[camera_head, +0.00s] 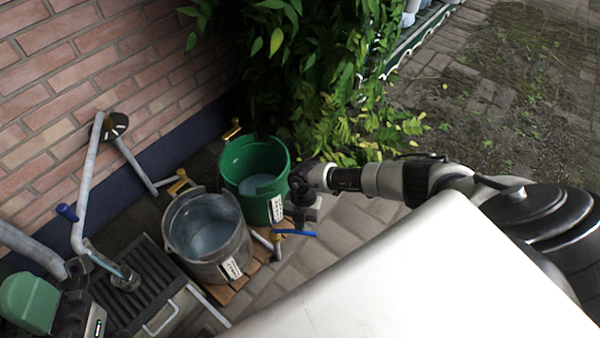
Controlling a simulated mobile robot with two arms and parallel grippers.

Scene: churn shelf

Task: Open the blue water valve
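A blue lever handle (297,233) sits on a small brass tap (277,238) on a short grey pipe, low beside the buckets. I take it as the blue water valve. My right gripper (300,221) comes in from the right and hangs just above this blue handle, in front of the green bucket. Its fingers are dark and small in the view, so I cannot tell whether they are open or shut, or whether they touch the handle. My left gripper is not in view.
A green bucket (238,158) and a grey bucket (182,262), both holding water, stand close together on wooden slats. Another tap with a yellow handle (178,182) is behind the grey bucket. A grey pipe (84,190) with a blue grip rises at left. Brick paving is clear at right.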

